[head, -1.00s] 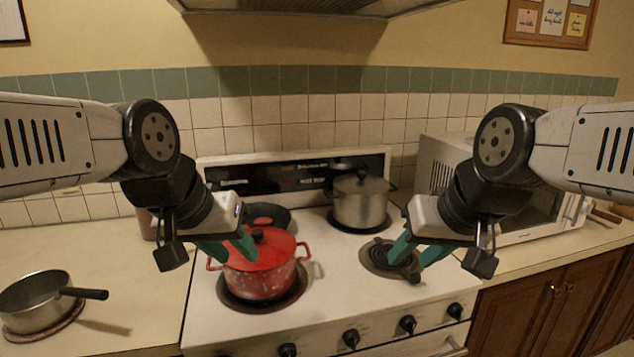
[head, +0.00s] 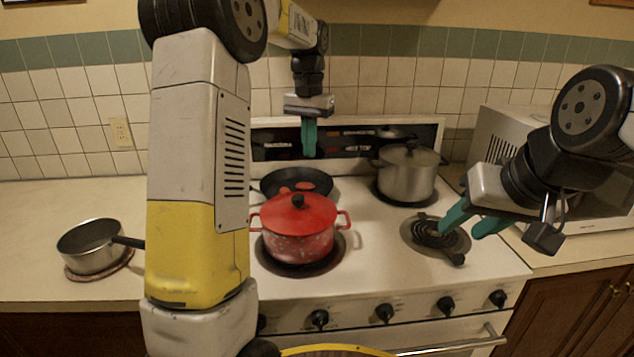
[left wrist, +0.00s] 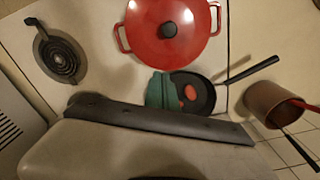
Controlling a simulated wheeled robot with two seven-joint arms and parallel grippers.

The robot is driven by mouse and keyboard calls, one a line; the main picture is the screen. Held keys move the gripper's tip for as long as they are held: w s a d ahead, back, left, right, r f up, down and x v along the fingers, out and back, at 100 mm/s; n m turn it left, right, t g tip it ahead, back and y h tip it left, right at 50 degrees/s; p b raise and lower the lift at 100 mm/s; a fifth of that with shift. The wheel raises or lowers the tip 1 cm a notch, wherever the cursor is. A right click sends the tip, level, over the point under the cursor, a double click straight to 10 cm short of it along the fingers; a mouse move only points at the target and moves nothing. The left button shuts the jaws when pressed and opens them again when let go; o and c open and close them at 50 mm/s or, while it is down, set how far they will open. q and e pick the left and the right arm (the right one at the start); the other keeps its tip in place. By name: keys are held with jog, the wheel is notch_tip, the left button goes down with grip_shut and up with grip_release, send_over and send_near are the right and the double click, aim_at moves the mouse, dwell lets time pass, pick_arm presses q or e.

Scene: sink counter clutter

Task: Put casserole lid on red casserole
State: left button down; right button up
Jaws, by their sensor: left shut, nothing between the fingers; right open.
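The red casserole (head: 297,243) stands on the front left burner of the stove. The red casserole lid (head: 290,213), with a dark knob, sits on top of it and looks level. The lid also shows from above in the left wrist view (left wrist: 145,35). My left gripper (head: 310,155) is shut and empty, raised behind the casserole over the back of the stove. Its teal fingers show in the left wrist view (left wrist: 160,90), apart from the lid. My right gripper (head: 466,222) is open and empty near the front right burner.
A dark frying pan (head: 325,183) with reddish patches is behind the casserole. A lidded steel pot (head: 405,178) stands on the back right burner. The front right coil burner (head: 420,240) holds no pot. A small saucepan (head: 88,250) sits on the left counter. A microwave (head: 497,137) is at right.

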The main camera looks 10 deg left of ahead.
pick_arm(q)
send_over(310, 197)
jog(key=f, duration=0.9)
jog(key=shift+w+f, duration=0.2)
jog(key=shift+f, duration=0.2)
jog(key=s, duration=0.3)
jog(key=shift+s+a+f, duration=0.15)
jog(key=shift+s+a, duration=0.1)
jog(key=shift+a, duration=0.1)
jog(key=shift+s, duration=0.15)
